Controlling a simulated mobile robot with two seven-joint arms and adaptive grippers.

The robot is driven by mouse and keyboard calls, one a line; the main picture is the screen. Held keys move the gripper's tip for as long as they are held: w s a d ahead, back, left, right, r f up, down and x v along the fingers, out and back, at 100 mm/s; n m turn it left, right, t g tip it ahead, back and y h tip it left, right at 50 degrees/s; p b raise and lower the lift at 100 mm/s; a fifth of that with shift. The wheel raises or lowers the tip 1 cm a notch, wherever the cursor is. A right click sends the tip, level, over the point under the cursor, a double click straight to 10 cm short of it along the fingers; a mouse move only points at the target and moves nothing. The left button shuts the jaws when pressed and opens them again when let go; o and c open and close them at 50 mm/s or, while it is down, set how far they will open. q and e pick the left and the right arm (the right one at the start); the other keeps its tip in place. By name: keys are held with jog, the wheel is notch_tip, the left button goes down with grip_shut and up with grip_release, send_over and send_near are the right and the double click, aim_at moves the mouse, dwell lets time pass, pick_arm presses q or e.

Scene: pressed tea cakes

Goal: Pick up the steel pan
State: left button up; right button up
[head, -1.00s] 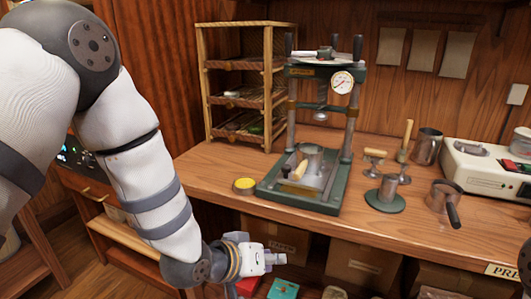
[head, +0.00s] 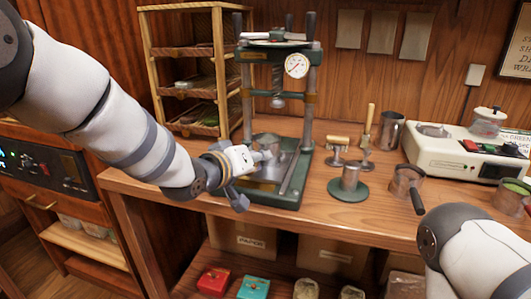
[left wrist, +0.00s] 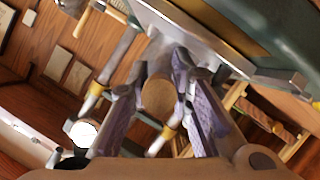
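The steel pan (head: 267,141) stands on the base of the green press, partly hidden by my left gripper. Its wooden handle (left wrist: 157,97) shows end-on in the left wrist view, with pale metal beyond it. My left gripper (head: 262,155) is at the pan's near side. In the left wrist view its fingers (left wrist: 159,75) lie on either side of the handle; I cannot tell whether both touch it. My right arm comes in at the lower right, with its gripper out of view.
The green press (head: 311,105) has two uprights close around the pan and a screw above it. A wooden rack (head: 160,60) is behind.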

pick_arm(q)
jog(key=shift+w, duration=0.2)
grip_shut()
jog(key=shift+r, duration=0.1)
